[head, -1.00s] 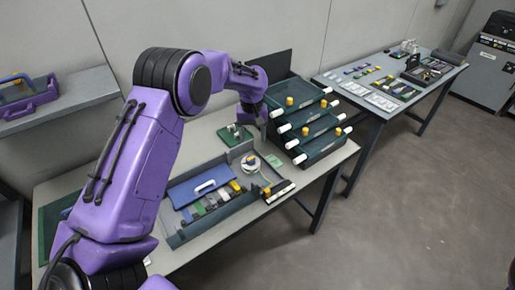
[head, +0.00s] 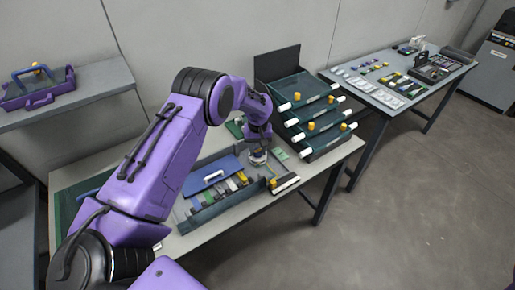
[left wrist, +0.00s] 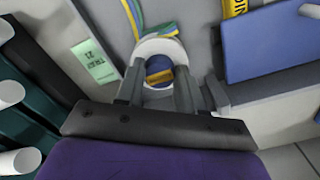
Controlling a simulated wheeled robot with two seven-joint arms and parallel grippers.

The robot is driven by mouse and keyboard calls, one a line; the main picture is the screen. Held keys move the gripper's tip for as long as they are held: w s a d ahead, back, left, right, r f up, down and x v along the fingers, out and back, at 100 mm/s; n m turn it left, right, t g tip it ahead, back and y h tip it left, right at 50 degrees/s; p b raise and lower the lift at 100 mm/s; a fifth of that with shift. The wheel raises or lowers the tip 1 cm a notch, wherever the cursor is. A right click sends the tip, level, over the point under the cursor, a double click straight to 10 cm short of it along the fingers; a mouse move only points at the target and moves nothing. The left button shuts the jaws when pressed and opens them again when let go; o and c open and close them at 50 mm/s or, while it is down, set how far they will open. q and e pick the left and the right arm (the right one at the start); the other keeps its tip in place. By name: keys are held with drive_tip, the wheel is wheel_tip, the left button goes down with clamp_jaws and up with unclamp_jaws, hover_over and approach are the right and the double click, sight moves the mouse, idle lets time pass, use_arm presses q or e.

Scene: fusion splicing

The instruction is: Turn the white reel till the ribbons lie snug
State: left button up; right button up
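The white reel (left wrist: 157,47) is in the left wrist view as a pale ring with a yellow and blue centre. The ribbons (left wrist: 136,14), blue, green and yellow, run up from it and look loosely bent. My left gripper (left wrist: 159,76) points down at the reel, its two fingers apart on either side of the reel's near part. I cannot tell whether the fingers touch it. In the head view the left gripper (head: 258,149) is right over the reel (head: 258,160) and mostly covers it. My right gripper is out of view.
A blue lid or panel (head: 214,175) with a white handle lies left of the reel. A rack of dark green trays (head: 318,125) with white rollers stands close behind and right. A green label (left wrist: 94,61) lies beside the reel.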

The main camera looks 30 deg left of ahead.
sight(258, 150)
use_arm(q)
drive_tip(key=shift+c, duration=1)
drive_tip(key=m, duration=0.3)
drive_tip(key=shift+a+m+b, duration=0.1)
drive_tip(key=shift+m+b, duration=0.2)
drive_tip(key=shift+m, duration=0.1)
drive_tip(key=o, duration=0.9)
drive_tip(key=shift+o, duration=0.7)
drive_tip(key=shift+w+f, duration=0.1)
drive_tip(key=shift+f, duration=0.05)
wheel_tip(258, 150, up, 11)
drive_tip(key=b, duration=0.2)
drive_tip(key=shift+f, duration=0.2)
